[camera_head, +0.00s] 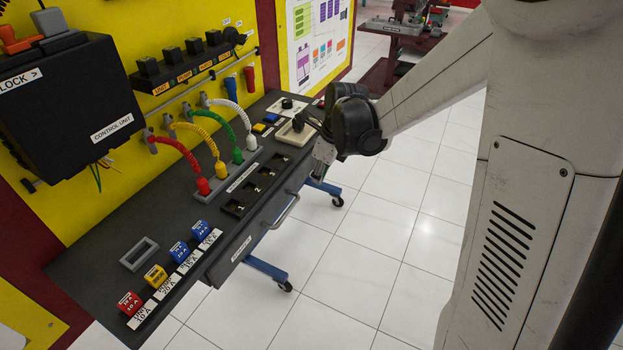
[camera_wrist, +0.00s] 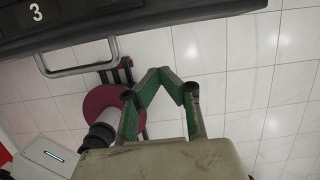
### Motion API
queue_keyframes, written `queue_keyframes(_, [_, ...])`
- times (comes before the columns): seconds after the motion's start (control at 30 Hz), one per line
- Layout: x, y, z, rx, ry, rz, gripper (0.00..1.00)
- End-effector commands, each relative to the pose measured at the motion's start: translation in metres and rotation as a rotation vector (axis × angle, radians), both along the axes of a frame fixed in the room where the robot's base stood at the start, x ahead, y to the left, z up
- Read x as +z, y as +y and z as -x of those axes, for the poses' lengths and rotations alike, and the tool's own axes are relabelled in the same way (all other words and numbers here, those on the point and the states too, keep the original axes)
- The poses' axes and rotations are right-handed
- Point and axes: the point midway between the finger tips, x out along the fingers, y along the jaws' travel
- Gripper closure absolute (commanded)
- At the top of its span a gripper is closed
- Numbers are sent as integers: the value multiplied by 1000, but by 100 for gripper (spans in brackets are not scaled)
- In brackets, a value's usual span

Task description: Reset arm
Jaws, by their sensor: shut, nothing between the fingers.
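My gripper (camera_wrist: 162,78) shows in the wrist view with its green-lined fingers shut and nothing held between them. In the head view, my arm reaches in from the right. Its dark wrist is beside the far right end of the bench (camera_head: 95,265), and the fingers are hard to make out there.
The bench holds red, yellow, green and white cables, a black slotted tray (camera_head: 234,208), a grey frame (camera_head: 139,254) and red, yellow and blue labelled blocks. A black control unit (camera_head: 70,100) hangs on the yellow wall. Open floor (camera_head: 375,235) lies right of the bench.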

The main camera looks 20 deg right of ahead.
Motion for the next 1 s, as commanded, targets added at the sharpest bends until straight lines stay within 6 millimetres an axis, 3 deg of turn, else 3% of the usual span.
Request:
queue_keyframes(0.1, [26,-5,5,-2,1,0,100])
queue_keyframes(0.3, [58,-10,11,0,2,1,100])
queue_keyframes(0.7, [77,-13,16,20,-6,7,100])
queue_keyframes(0.87, [92,-10,33,179,-64,54,100])
queue_keyframes(1.0, [112,-6,58,420,-148,138,100])
